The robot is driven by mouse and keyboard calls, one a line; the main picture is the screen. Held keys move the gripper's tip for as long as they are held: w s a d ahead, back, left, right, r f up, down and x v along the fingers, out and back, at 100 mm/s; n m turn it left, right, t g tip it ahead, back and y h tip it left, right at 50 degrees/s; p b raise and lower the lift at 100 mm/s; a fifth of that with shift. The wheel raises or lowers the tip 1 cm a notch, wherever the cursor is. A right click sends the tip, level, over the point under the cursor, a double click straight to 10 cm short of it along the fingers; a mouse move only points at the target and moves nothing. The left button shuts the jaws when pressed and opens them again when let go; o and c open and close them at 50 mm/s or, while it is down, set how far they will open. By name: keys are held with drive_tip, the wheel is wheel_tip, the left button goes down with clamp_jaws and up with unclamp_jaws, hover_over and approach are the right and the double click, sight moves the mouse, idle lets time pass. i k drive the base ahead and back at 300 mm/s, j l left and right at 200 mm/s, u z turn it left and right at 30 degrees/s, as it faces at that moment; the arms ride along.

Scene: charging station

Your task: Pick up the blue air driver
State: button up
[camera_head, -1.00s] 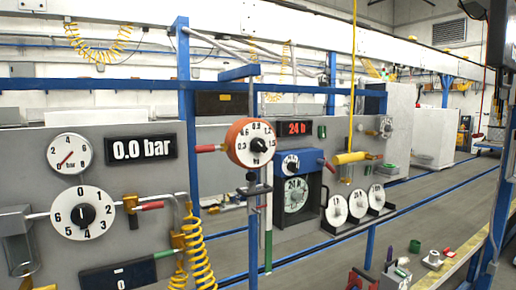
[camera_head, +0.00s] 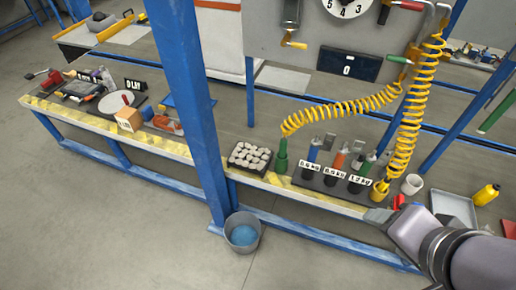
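The blue air driver (camera_head: 313,151) stands upright at the left of a dark holder (camera_head: 322,187) near the bench's front edge. An orange driver (camera_head: 338,162) and a green driver (camera_head: 364,168) stand to its right. White weight labels are on the holder's front. My arm comes in from the lower right. My gripper (camera_head: 378,214) is near the bench edge, to the right of and nearer than the holder, apart from the blue driver. Its fingers are too small and unclear to tell whether they are open or shut.
Yellow coiled hoses (camera_head: 340,108) hang above and beside the drivers, one ending at a green fitting (camera_head: 282,157). A tray of pale pieces (camera_head: 249,158) lies left. A blue post (camera_head: 187,100) rises in front of the bench. A bucket (camera_head: 242,232) stands on the floor. A white cup (camera_head: 412,184) is right.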

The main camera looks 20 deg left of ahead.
sight(315, 144)
drive_tip(key=u, duration=0.55)
drive_tip(key=i+j, duration=0.2)
drive_tip(key=j, duration=0.2)
drive_tip(key=i+j+u, duration=0.1)
drive_tip(key=i+j, duration=0.15)
drive_tip(key=j, duration=0.15)
drive_tip(key=i+j, duration=0.25)
drive_tip(key=j, duration=0.15)
drive_tip(key=i+j+u, duration=0.1)
drive_tip(key=j, duration=0.3)
drive_tip(key=i, duration=0.1)
